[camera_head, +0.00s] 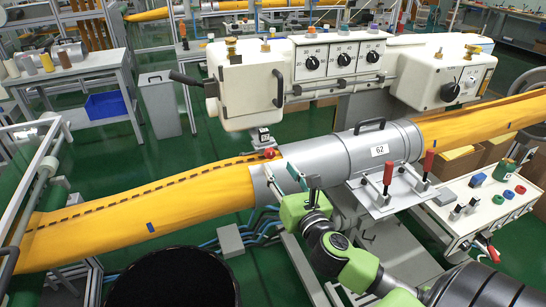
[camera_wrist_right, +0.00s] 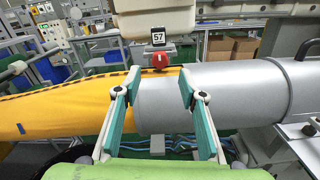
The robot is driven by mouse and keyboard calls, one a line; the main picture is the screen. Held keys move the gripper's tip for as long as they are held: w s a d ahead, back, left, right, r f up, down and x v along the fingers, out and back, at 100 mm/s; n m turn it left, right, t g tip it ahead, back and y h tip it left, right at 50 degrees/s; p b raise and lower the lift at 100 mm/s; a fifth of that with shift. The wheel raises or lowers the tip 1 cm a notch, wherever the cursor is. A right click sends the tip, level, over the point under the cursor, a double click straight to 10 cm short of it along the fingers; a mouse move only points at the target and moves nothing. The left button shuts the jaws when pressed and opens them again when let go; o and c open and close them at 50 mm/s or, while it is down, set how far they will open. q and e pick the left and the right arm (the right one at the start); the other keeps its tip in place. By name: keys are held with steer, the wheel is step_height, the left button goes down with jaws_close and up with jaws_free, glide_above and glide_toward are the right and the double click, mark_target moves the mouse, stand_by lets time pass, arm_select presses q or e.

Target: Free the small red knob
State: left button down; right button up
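The small red knob (camera_head: 269,153) sits under a tag marked 57 (camera_head: 264,137), where the yellow felt tube (camera_head: 170,195) meets the grey metal cylinder. It also shows in the right wrist view (camera_wrist_right: 159,61), a little above and beyond my fingers. The felt's dashed black seam runs up to the knob; whether felt is caught there I cannot tell. My right gripper (camera_head: 283,171) is open and empty in front of the cylinder. Its teal-padded fingers (camera_wrist_right: 157,88) stand apart, with the knob between them in the picture but not held. My left gripper is not in view.
The grey cylinder (camera_head: 340,158) carries a label 62 and a top handle. A cream machine head (camera_head: 250,90) hangs above the knob. Red-handled clamps (camera_head: 388,180) stand on a plate to the right. A dark round bin (camera_head: 175,280) is at the front.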

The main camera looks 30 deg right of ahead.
mark_target(271, 156)
steer(key=shift+x, duration=2.95)
steer(key=shift+p, duration=0.3)
jaws_close()
